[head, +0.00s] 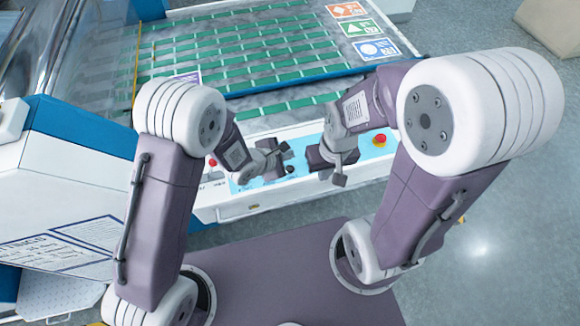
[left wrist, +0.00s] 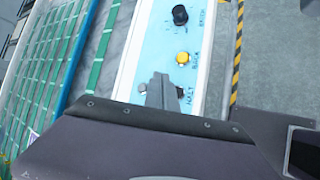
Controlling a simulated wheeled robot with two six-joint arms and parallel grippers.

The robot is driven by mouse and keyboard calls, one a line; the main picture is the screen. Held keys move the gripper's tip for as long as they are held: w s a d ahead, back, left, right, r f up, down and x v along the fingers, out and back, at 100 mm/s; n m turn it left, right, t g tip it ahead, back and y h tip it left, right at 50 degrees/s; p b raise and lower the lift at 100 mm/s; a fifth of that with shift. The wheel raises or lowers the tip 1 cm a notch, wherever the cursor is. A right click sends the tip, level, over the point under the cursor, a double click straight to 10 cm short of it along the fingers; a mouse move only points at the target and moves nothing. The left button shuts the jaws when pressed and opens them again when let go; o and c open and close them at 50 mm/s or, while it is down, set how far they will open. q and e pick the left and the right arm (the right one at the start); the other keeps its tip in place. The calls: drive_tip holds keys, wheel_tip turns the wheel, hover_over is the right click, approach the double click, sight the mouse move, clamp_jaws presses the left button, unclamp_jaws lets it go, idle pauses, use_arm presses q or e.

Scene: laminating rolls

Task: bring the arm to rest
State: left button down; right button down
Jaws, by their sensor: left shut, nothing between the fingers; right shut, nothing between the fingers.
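My left gripper (head: 286,150) hangs over the light-blue control panel (head: 245,183) near the middle of the head view. It is shut with nothing in it. In the left wrist view its closed fingers (left wrist: 160,88) point at the panel (left wrist: 150,45), beside a yellow button (left wrist: 182,57). My right gripper (head: 338,178) is lower and to the right, over the front of the same panel. It is also shut and empty. I cannot tell whether either gripper touches the panel.
A red button (head: 380,139) sits at the panel's right and a black knob (head: 291,169) near my left gripper. Behind lies a machine bed with green strips (head: 270,60). A white and blue cabinet (head: 60,165) stands at the left.

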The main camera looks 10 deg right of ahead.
idle(0.4)
use_arm(q)
drive_tip(key=w+a+r+n+t+y, duration=0.2)
drive_tip(key=w+a+r+n+t, duration=0.15)
drive_tip(key=w+a+r, duration=0.75)
drive_tip(key=s+a+r+m+y, duration=0.1)
drive_tip(key=s+a+m+y, duration=0.15)
drive_tip(key=a, duration=0.45)
drive_tip(key=s+a+r+m+y, duration=0.1)
drive_tip(key=s+a, duration=0.2)
drive_tip(key=a, duration=0.4)
drive_tip(key=s+a+f+m+g, duration=0.1)
drive_tip(key=s+m+g, duration=0.1)
drive_tip(key=s+m, duration=0.3)
drive_tip(key=s+a+f+m+g+y, duration=0.1)
drive_tip(key=s+f+m+g, duration=0.1)
drive_tip(key=s+m, duration=0.4)
drive_tip(key=s+a+f+m+g, duration=0.2)
drive_tip(key=s+m+g, duration=0.2)
drive_tip(key=s, duration=0.3)
drive_tip(key=shift+m, duration=0.7)
drive_tip(key=shift+f+y, duration=0.1)
drive_tip(key=shift+y, duration=0.15)
